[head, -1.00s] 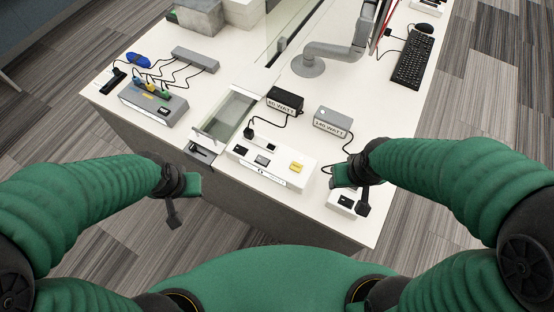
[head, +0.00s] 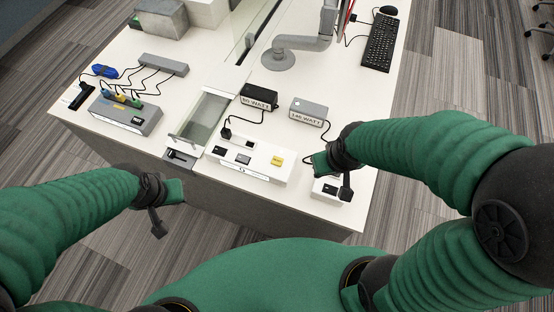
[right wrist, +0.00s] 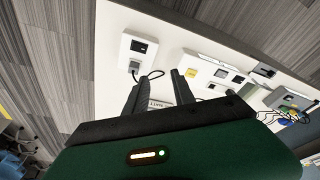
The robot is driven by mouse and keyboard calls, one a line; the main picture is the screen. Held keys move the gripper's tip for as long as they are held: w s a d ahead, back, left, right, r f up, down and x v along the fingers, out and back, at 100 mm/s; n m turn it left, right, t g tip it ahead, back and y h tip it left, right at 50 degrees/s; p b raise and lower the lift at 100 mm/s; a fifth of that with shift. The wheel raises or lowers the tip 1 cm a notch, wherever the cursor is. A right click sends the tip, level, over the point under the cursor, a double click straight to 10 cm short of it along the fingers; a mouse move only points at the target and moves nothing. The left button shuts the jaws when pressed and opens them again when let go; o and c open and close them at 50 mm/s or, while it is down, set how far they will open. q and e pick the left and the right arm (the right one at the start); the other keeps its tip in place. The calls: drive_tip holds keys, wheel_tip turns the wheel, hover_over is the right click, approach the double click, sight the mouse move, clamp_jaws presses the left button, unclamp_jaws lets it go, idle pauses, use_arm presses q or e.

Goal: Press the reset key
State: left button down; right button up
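A long white box (head: 228,159) with a yellow key (head: 278,160) and several dark parts on top lies at the desk's front edge. It also shows in the right wrist view, with the yellow key (right wrist: 191,72) at its near end. No reset label is readable. My right gripper (head: 333,176) is open and empty, right of this box, above a small white box (head: 329,190) that it partly hides. In the right wrist view its two fingers (right wrist: 160,88) are apart. My left gripper (head: 166,208) is open and empty, off the desk's front edge.
Two power bricks, black (head: 259,96) and grey (head: 309,111), lie behind the white box with cables. A glass-topped tray (head: 206,117) and a grey socket box (head: 125,113) are to the left. A monitor stand (head: 278,58) and keyboard (head: 379,42) are behind.

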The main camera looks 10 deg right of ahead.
clamp_jaws()
idle(1.4)
